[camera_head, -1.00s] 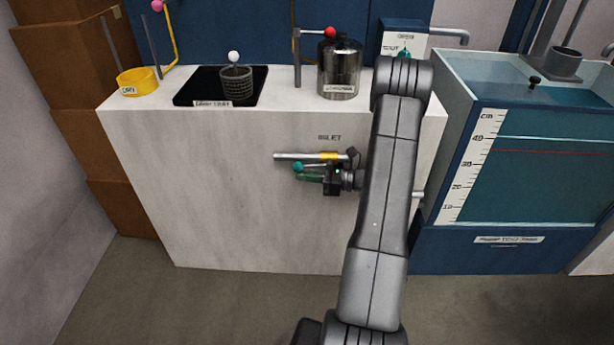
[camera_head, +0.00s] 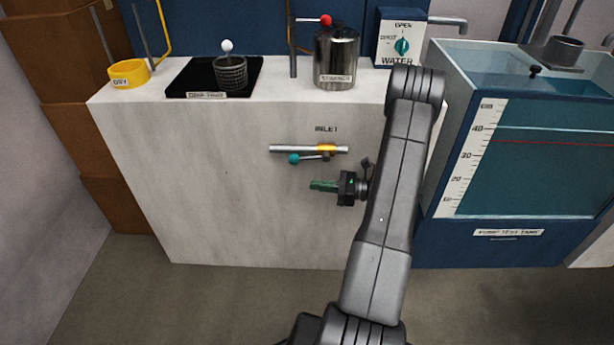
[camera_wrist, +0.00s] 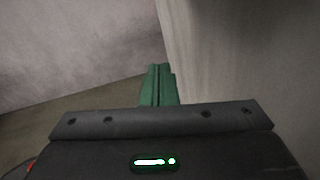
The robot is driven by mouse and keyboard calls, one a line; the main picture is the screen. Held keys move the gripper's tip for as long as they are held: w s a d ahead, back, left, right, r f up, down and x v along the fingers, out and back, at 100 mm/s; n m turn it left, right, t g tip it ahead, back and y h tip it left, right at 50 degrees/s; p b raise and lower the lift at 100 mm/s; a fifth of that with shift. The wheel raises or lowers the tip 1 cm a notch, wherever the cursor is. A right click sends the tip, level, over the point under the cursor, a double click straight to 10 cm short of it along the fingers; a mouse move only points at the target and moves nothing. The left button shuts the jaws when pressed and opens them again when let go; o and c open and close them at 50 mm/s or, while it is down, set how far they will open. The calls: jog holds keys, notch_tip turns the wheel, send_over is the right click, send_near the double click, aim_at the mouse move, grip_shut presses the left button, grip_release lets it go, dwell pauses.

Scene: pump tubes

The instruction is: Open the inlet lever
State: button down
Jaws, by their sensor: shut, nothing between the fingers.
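The inlet lever has a teal ball knob (camera_head: 294,159) on a thin arm that runs right to a brass valve body (camera_head: 326,149). The lever lies nearly level, along and just below the silver inlet pipe (camera_head: 288,148), with the knob at the left. The word INLET is printed on the white front above. My gripper (camera_head: 312,185), with green fingers, is below the knob and apart from it, pointing left. In the wrist view my green fingertips (camera_wrist: 160,72) are together and empty; the lever does not show there.
The white counter front (camera_head: 220,200) is close beside my fingers. On the counter stand a yellow ring (camera_head: 129,73), a black tray (camera_head: 190,82) with a mesh basket (camera_head: 231,73), and a metal canister (camera_head: 336,55). A water tank (camera_head: 520,150) stands right. Room left of the gripper is clear.

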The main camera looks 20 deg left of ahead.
jog(key=d, duration=0.1)
jog(key=d+f, duration=0.1)
jog(key=d, duration=0.1)
jog(key=d+f, duration=0.1)
jog(key=d, duration=0.1)
jog(key=shift+w+d+f, duration=0.15)
jog(key=shift+w+f, duration=0.1)
jog(key=shift+w, duration=0.05)
